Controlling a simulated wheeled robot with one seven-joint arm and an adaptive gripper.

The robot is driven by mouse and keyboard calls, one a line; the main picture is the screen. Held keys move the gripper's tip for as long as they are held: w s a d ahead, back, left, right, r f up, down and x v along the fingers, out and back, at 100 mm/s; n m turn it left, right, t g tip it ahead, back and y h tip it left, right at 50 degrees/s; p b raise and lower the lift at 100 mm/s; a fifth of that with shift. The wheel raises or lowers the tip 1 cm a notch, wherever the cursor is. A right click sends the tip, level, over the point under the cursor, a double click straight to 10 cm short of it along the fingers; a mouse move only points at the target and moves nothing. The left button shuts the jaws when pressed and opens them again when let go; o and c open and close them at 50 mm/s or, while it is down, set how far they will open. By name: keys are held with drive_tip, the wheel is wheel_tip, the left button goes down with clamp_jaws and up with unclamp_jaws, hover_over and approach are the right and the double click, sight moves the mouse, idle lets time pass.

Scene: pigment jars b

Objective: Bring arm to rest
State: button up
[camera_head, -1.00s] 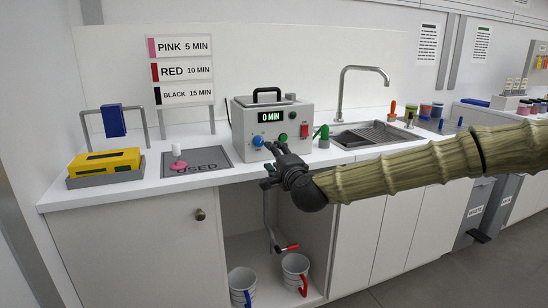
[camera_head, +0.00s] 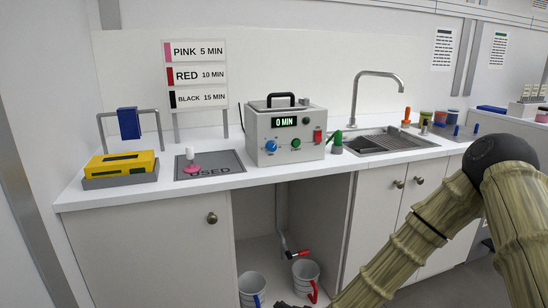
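My arm (camera_head: 438,222) is bent in the right part of the head view. Its dark elbow joint (camera_head: 497,152) is at the upper right, and the forearm slopes down to the lower left, in front of the counter. Only a small dark piece, apparently the edge of my gripper (camera_head: 284,304), shows at the bottom edge by the mugs. The rest of the gripper is cut off, so its fingers and anything in them are hidden.
The counter (camera_head: 130,195) carries a yellow block (camera_head: 120,163), a grey USED mat (camera_head: 225,159) with a pink-tipped stamper-like item (camera_head: 190,160), a timer box (camera_head: 285,135) reading 0 MIN, and a sink (camera_head: 385,140). Two mugs, left (camera_head: 250,283) and right (camera_head: 303,270), stand in the open cabinet below.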

drive_tip(key=s+d+f+n+g+h, duration=0.15)
drive_tip(key=s+d+f, duration=0.25)
drive_tip(key=s+f, duration=0.4)
drive_tip(key=s+d+f+n+g+h, duration=0.1)
drive_tip(key=s+d+f+n+g, duration=0.2)
drive_tip(key=s+f, duration=0.6)
drive_tip(key=s+d+f+n+g+h, duration=0.1)
drive_tip(key=s+d+g, duration=0.1)
drive_tip(key=s+d, duration=0.55)
drive_tip(key=s+d+f+n+g+h, duration=0.15)
drive_tip(key=s+d, duration=0.35)
drive_tip(key=s, duration=0.6)
wheel_tip(320, 180, up, 19)
drive_tip(key=p, duration=1.8)
drive_tip(key=shift+s+d+g, duration=0.2)
drive_tip(key=shift+s+g, duration=0.1)
drive_tip(key=shift+s, duration=0.1)
